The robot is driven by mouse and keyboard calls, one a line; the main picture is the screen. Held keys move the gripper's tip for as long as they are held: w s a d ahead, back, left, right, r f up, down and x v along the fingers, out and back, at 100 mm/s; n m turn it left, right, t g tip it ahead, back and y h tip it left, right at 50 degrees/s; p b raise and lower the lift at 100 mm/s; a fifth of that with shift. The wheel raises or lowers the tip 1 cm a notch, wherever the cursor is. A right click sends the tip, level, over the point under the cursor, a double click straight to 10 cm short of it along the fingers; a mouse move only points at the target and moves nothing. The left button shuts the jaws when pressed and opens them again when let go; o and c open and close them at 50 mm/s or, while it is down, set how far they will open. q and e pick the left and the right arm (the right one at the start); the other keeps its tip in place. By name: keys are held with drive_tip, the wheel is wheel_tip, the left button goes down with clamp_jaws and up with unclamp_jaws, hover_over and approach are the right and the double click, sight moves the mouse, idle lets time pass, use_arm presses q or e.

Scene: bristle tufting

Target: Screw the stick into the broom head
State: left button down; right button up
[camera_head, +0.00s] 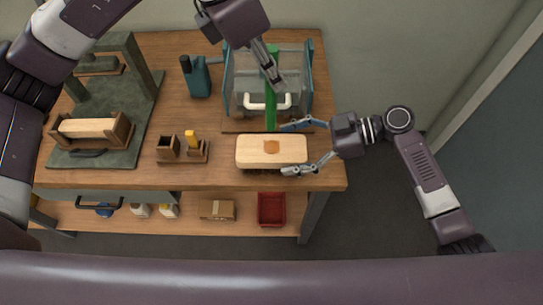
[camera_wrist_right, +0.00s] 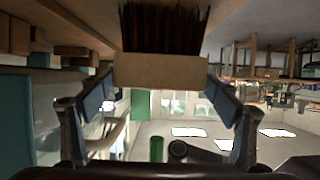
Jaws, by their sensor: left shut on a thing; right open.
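The broom head (camera_head: 252,153) is a pale wooden block near the table's front edge, with an orange-brown spot in the middle of its top. The right wrist view shows its block (camera_wrist_right: 160,71) with dark bristles (camera_wrist_right: 165,25), which appear above it there. My left gripper (camera_head: 273,78) is shut on the green stick (camera_head: 271,112), whose lower end shows just behind the block. A green cylinder, likely the stick (camera_wrist_right: 157,149), also shows in the right wrist view. My right gripper (camera_head: 303,148) is open, its fingers on either side of the block's right end; contact cannot be told.
A clear-sided teal-framed fixture (camera_head: 229,85) with a white handle stands behind the block. A teal container (camera_head: 197,80), a small wooden holder (camera_head: 181,157) and a green mat (camera_head: 98,154) with a wooden stand lie to the left. A red bin (camera_head: 271,210) is on the lower shelf.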

sight(272, 93)
drive_tip(key=shift+x, duration=2.35)
drive_tip(key=shift+f, duration=0.1)
drive_tip(key=c, duration=1.8)
use_arm(q)
wheel_tip(272, 93, down, 5)
drive_tip(key=shift+r, duration=0.1)
drive_tip(key=shift+w, duration=0.1)
use_arm(e)
drive_tip(key=shift+s+f, duration=0.1)
drive_tip(key=shift+f, duration=0.05)
